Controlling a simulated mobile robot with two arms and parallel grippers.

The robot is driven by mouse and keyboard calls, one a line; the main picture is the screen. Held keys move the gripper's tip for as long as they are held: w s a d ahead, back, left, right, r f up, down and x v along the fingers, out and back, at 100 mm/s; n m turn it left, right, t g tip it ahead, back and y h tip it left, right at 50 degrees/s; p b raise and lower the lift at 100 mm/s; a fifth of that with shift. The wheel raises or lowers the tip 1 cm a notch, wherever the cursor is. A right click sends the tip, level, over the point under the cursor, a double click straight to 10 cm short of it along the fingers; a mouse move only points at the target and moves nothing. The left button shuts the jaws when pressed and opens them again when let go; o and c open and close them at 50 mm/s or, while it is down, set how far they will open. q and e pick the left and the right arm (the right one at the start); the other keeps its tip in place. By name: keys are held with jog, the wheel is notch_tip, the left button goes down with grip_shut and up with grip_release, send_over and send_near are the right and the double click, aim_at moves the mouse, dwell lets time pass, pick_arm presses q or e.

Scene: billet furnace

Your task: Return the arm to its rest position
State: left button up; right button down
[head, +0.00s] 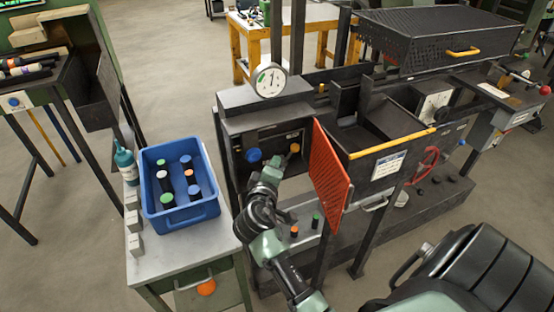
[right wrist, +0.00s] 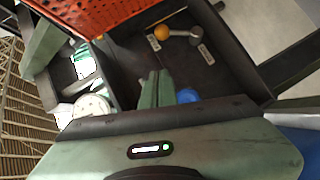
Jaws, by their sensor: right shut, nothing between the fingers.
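My right arm rises from the bottom middle of the head view. Its gripper (head: 273,166) is in front of the furnace's dark control panel, just below and between a blue knob (head: 253,155) and an orange knob (head: 294,147). In the right wrist view the two green fingers (right wrist: 155,88) are shut together with nothing between them. The blue knob (right wrist: 188,96) shows just beside the fingers there, partly hidden; I cannot tell whether they touch. The orange knob (right wrist: 161,32) is farther off, apart from them. My left gripper is not in view.
A red perforated door (head: 331,172) stands out close to the right of my arm. A round gauge (head: 269,79) sits above the panel. Left, a blue crate (head: 181,219) with several dark, colour-ended cylinders stands on a grey bench (head: 175,252) beside a teal bottle (head: 126,164). Floor is clear at upper left.

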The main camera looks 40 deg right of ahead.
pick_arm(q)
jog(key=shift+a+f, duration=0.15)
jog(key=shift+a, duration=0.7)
pick_arm(e)
jog(key=shift+v, duration=0.8)
jog(key=shift+a+r, duration=0.1)
